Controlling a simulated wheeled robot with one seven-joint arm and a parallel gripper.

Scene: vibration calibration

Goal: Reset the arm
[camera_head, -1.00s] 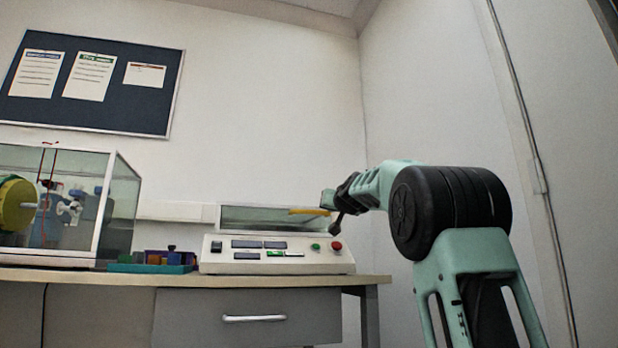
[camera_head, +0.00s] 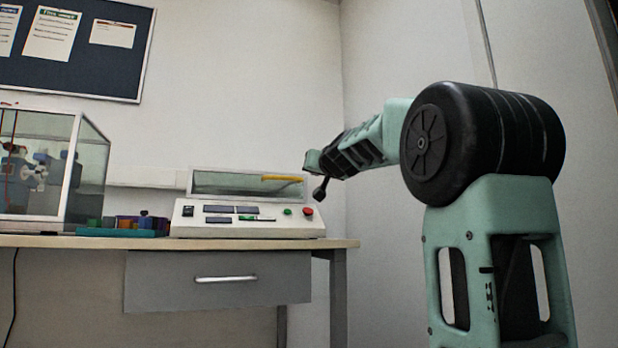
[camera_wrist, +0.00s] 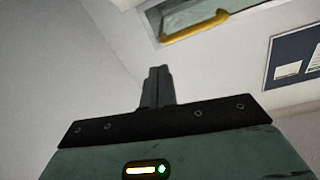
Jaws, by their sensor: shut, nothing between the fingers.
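My arm rises at the right of the head view and bends left toward the bench. My gripper (camera_head: 320,188) shows small and dark at the arm's far end, beside the right end of the white control box (camera_head: 250,229). In the wrist view my gripper (camera_wrist: 158,72) has its fingers together, with nothing between them. It is apart from the box's clear lid and the yellow handle (camera_wrist: 195,27), which show at the top of that view.
The bench (camera_head: 345,244) has a grey drawer (camera_head: 160,290). A glass enclosure (camera_head: 85,185) and a teal tray (camera_head: 100,232) with coloured blocks stand left of the box. A dark notice board (camera_head: 110,72) hangs on the wall. The wall right of the bench is bare.

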